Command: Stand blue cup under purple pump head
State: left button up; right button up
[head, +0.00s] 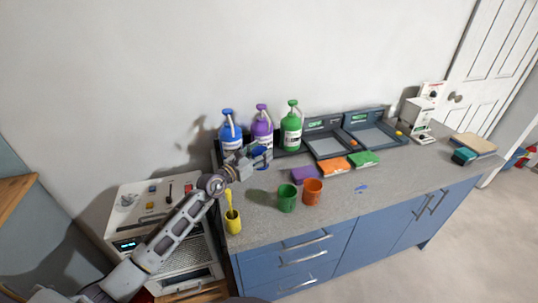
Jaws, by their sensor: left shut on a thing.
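The purple pump bottle (262,128) stands on the counter against the wall, between a blue pump bottle (229,131) and a green one (291,127). My left gripper (257,155) is shut on the blue cup (263,162) in front of the purple bottle. The gripper hides part of the cup and the lower part of the bottle. Whether the cup touches the counter, I cannot tell. My right gripper is not in view.
A yellow container (232,219) stands at the counter's left edge. The right counter is partly clear.

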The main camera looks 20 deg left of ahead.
aim_at(265, 149)
pick_arm(q)
jog(key=x, duration=0.3)
jog(key=shift+w, duration=0.15)
jog(key=shift+x, duration=0.85)
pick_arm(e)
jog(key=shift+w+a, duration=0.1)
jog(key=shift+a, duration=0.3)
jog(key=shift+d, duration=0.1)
